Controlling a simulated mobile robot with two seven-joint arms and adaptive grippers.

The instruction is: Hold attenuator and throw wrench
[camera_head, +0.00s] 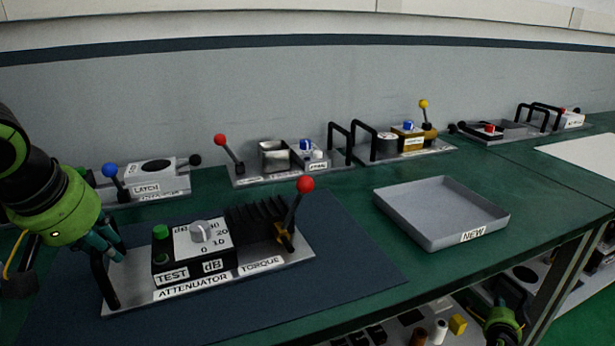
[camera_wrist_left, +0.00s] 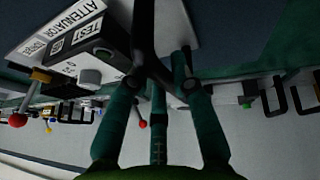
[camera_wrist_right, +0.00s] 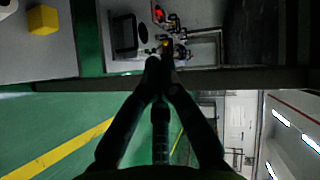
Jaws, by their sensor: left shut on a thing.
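The attenuator (camera_head: 204,250) is a black box with a grey dial, a green button and TEST and dB labels, on a grey plate marked ATTENUATOR and TORQUE. It also shows in the left wrist view (camera_wrist_left: 95,62). The torque wrench lever (camera_head: 294,210), with a red ball knob, stands tilted at the plate's right end. My left gripper (camera_head: 112,252) is shut on the black handle (camera_head: 103,282) at the plate's left end; the handle also runs between its fingers in the left wrist view (camera_wrist_left: 144,38). My right gripper (camera_wrist_right: 160,68) is shut and empty, low at the bench's front right, away from the plate.
The plate lies on a dark blue mat (camera_head: 350,265). An empty grey tray marked NEW (camera_head: 440,205) sits right of it on the green bench. Several lever units line the back, including the LATCH unit (camera_head: 150,178). A lower shelf holds loose parts, including a yellow block (camera_head: 458,324).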

